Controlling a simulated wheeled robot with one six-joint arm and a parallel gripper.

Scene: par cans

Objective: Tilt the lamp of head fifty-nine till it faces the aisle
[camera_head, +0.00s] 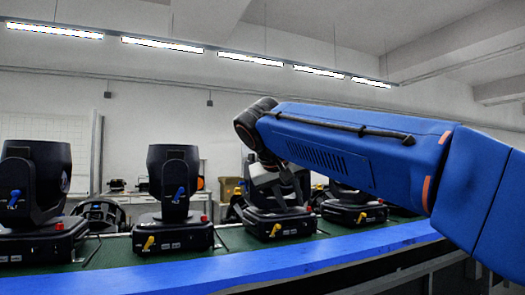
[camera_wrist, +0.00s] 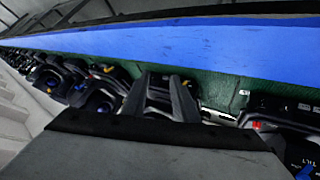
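Several black moving-head lamps stand in a row on a green-topped bench (camera_head: 110,255). No number is readable, so I cannot tell which is head fifty-nine. My gripper (camera_head: 282,190) is at the middle unit, whose base (camera_head: 280,223) shows a yellow lever and a red knob. My arm and gripper hide most of that unit's lamp and yoke. In the wrist view, the two dark fingers of my gripper (camera_wrist: 163,92) stand a little apart. I cannot tell if anything is between them. The two units to the left have upright lamps (camera_head: 172,180) with blue levers.
A blue strip (camera_head: 260,268) runs along the bench's front edge. A unit's base (camera_head: 352,211) stands close on the right, below my arm. In the wrist view, a base (camera_wrist: 275,128) with a red knob and a "TILT" label is at right. Cables lie between the units.

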